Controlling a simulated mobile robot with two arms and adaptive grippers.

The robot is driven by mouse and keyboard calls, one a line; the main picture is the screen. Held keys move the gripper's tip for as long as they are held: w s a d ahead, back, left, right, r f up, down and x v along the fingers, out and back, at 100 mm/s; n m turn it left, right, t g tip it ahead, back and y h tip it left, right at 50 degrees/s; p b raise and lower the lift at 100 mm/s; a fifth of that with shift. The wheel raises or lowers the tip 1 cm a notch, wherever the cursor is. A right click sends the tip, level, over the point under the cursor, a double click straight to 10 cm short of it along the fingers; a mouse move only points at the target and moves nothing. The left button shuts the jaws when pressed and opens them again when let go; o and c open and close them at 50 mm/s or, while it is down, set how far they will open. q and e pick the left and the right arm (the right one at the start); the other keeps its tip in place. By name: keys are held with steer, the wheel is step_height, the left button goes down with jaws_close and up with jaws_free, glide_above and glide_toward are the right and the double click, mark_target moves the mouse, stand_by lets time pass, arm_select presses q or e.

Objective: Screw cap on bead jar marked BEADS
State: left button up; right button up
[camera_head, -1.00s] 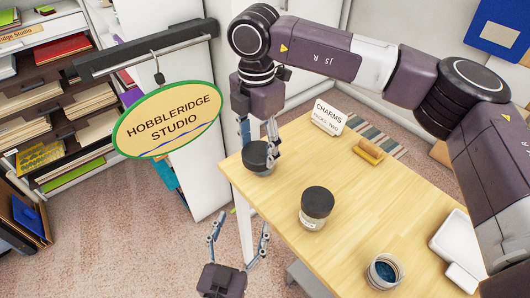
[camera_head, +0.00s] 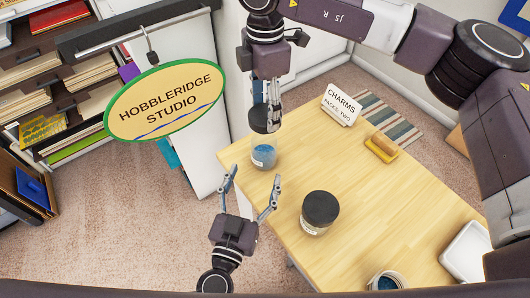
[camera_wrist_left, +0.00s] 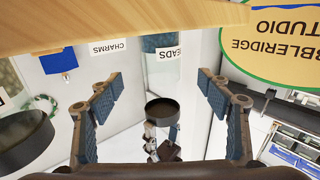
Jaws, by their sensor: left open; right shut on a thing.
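The bead jar (camera_head: 263,156), clear with blue beads, stands at the table's near-left corner; its top looks uncapped. In the left wrist view the jar (camera_wrist_left: 164,72) appears upside down, its label partly readable as "EADS". My right gripper (camera_head: 266,122) is shut on the dark cap (camera_head: 262,126) and holds it just above the jar, apparently apart from it. The cap (camera_wrist_left: 162,108) also shows in the left wrist view, with the right gripper (camera_wrist_left: 160,140) on it. My left gripper (camera_head: 252,178) is open and empty, in front of the table edge near the jar.
A dark-lidded jar (camera_head: 320,210) stands right of the bead jar. An open jar with blue contents (camera_head: 386,281) is at the bottom. A CHARMS sign (camera_head: 341,103), a yellow-brown block (camera_head: 381,147) and a white tray (camera_head: 467,252) are also there. The table's middle (camera_head: 385,205) is clear.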

arm_select(q)
steer(key=x, duration=0.9)
steer(key=shift+w+r, duration=0.1)
arm_select(e)
steer(key=shift+s+a+r, duration=0.1)
steer(key=shift+s, duration=0.05)
arm_select(q)
steer(key=c, duration=1.8)
arm_select(e)
glide_above(264, 142)
steer(key=shift+f, duration=2.5)
steer(key=shift+f, duration=0.85)
steer(key=shift+f, duration=0.55)
